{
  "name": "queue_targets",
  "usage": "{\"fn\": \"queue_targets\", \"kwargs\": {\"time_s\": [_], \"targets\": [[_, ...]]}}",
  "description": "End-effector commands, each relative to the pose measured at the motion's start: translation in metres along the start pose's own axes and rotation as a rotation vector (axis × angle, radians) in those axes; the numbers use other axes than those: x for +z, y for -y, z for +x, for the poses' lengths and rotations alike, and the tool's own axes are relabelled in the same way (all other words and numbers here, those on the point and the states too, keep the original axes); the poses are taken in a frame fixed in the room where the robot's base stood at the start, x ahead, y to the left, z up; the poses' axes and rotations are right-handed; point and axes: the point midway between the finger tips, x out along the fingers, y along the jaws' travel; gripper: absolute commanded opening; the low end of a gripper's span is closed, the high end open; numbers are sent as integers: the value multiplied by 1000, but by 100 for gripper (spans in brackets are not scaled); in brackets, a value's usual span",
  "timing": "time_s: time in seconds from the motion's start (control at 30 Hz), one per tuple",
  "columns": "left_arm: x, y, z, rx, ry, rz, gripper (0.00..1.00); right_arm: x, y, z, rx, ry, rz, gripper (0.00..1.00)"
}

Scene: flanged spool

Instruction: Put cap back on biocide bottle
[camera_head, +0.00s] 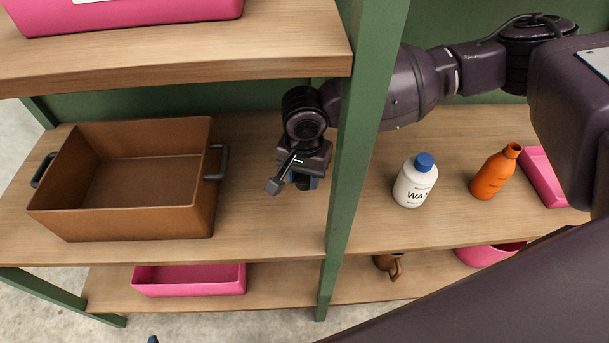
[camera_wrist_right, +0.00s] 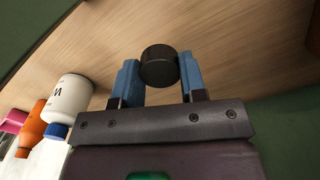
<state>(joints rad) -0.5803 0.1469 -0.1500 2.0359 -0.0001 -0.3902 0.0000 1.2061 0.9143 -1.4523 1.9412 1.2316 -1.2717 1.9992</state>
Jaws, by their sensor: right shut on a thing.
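My right gripper (camera_head: 305,183) is over the middle shelf, just left of the green post. In the right wrist view its blue fingers are shut on a round black cap (camera_wrist_right: 159,65). An orange bottle (camera_head: 491,175) stands on the shelf right of the post, well apart from the gripper. I see no separate cap on its neck, and its label is too small to read. It also shows in the right wrist view (camera_wrist_right: 32,131). A small dark tip at the head view's bottom edge may be my left gripper (camera_head: 152,339).
A white bottle (camera_head: 414,187) marked WAX, with a blue cap, stands left of the orange bottle. The green post (camera_head: 352,165) stands between my right gripper and the bottles. A brown crate (camera_head: 125,222) is at left, a pink bin (camera_head: 545,177) at right.

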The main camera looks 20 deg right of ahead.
Motion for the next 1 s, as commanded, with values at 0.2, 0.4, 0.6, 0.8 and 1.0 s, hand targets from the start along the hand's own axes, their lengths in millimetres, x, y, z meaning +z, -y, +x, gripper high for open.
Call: {"fn": "queue_targets", "kwargs": {"time_s": [0.2, 0.4, 0.6, 0.8, 1.0], "targets": [[-1, 0, 0, 0, -2, 0, 69, -1, 0, 0, 0, 0, -7, 17], [-1, 0, 1, 0, -2, 0, 69, -12, 3, -9, 0, -1, -131, 17], [0, 0, 1, 1, -1, 0, 69, -33, 6, -28, -1, -2, -388, 17], [0, 0, 1, 1, 0, 0, 69, -54, 2, -51, 0, -2, -664, 17], [-1, 0, 1, 1, -2, 0, 69, -58, -20, -79, 1, -2, -976, 17]]}}
